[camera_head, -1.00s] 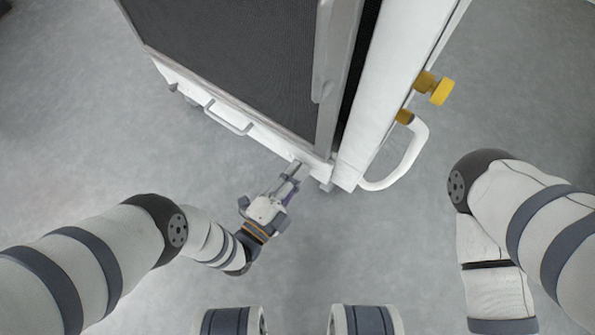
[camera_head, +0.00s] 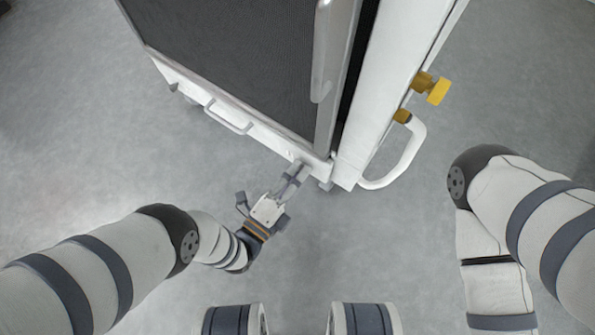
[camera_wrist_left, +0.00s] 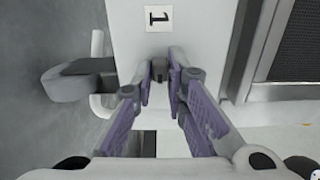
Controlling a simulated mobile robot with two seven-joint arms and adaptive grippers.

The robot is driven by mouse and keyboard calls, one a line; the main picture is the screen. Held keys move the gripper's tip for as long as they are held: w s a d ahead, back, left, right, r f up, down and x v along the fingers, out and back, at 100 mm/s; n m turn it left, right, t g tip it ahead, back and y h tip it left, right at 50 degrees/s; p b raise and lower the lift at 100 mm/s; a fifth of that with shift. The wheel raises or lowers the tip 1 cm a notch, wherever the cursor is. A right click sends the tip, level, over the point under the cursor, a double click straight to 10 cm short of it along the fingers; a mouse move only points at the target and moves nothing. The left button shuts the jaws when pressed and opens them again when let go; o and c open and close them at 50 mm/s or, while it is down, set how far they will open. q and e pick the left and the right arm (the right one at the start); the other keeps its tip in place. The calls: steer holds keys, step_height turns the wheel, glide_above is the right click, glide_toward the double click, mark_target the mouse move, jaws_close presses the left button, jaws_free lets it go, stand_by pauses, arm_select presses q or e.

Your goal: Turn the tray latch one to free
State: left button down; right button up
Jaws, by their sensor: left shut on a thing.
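The tray latch (camera_wrist_left: 159,69) is a small dark knob on a pale panel, just below a square label (camera_wrist_left: 158,18) with a "1", which reads sideways in the left wrist view. My left gripper (camera_wrist_left: 160,85) has its fingers on either side of the latch and is shut on it. The fingers hide part of the latch. In the head view my left gripper (camera_head: 295,172) meets the lower front corner of the white washer frame (camera_head: 325,172); the latch cannot be made out there. My right gripper is out of view.
A dark mesh panel (camera_head: 235,55) fills the washer's front. A white handle (camera_head: 230,119) sits on its lower edge. A curved handle (camera_head: 408,160) and a yellow knob (camera_head: 438,91) stick out on the right. The grey floor around is clear.

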arm_select(q)
steer(key=shift+w+a, duration=0.1)
steer(key=shift+a, duration=0.05)
steer(key=c, duration=1.6)
jaws_free()
steer(key=shift+c, duration=0.2)
steer(key=v, duration=1.2)
